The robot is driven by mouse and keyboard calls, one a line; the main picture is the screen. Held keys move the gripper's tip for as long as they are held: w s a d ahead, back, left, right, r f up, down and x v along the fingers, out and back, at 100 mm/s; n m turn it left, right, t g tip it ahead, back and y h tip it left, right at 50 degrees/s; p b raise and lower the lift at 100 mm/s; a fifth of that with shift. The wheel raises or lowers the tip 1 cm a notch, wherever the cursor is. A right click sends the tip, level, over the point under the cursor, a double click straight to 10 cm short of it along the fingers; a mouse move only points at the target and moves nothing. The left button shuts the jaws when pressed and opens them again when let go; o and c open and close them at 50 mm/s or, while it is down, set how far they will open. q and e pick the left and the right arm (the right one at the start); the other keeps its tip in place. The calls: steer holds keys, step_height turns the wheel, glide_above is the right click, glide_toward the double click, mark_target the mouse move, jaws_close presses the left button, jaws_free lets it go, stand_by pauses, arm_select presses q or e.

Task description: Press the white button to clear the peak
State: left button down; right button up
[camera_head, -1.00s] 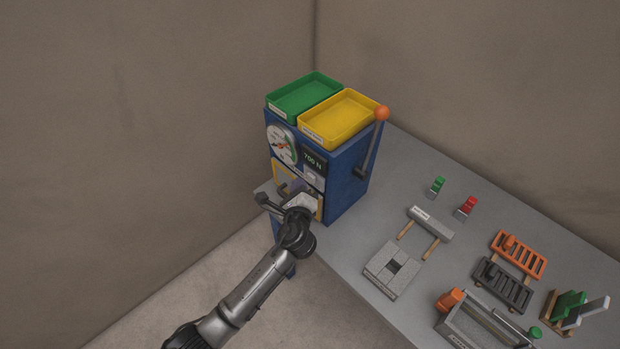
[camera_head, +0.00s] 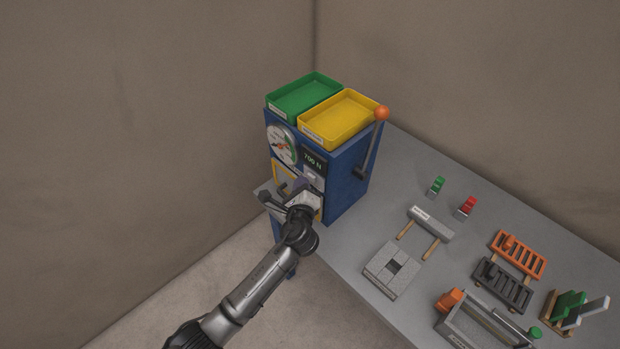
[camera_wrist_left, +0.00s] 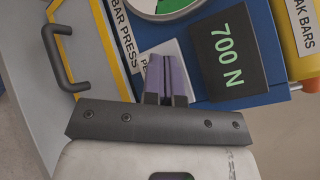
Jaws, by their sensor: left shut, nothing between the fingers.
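The blue bar press (camera_head: 347,190) stands at the back left of the bench. Its front has a dial gauge (camera_head: 281,145), a dark display (camera_head: 314,160) reading 700 N, and a small white button (camera_head: 311,177) below the display. My left gripper (camera_head: 301,186) is at the press front, close to the button. In the left wrist view its purple fingers (camera_wrist_left: 165,75) are closed together with nothing between them. They overlap the white button plate (camera_wrist_left: 181,48), beside the display (camera_wrist_left: 229,55). Contact cannot be told. My right gripper is not in view.
Green (camera_head: 303,95) and yellow (camera_head: 341,118) trays sit on top of the press. A lever with an orange knob (camera_head: 382,113) is on its right side. A yellow-framed door with a dark handle (camera_wrist_left: 60,55) is near my fingers. Blocks and racks occupy the bench to the right.

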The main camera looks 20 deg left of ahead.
arm_select(q)
steer(key=shift+w, duration=0.15)
stand_by(0.4)
steer(key=shift+w+d, duration=0.15)
steer(key=shift+w, duration=0.1)
steer(key=shift+s, duration=0.15)
stand_by(0.6)
steer(key=shift+s+a+p, duration=0.35)
steer(key=shift+s+p, duration=0.2)
steer(key=shift+s, duration=0.1)
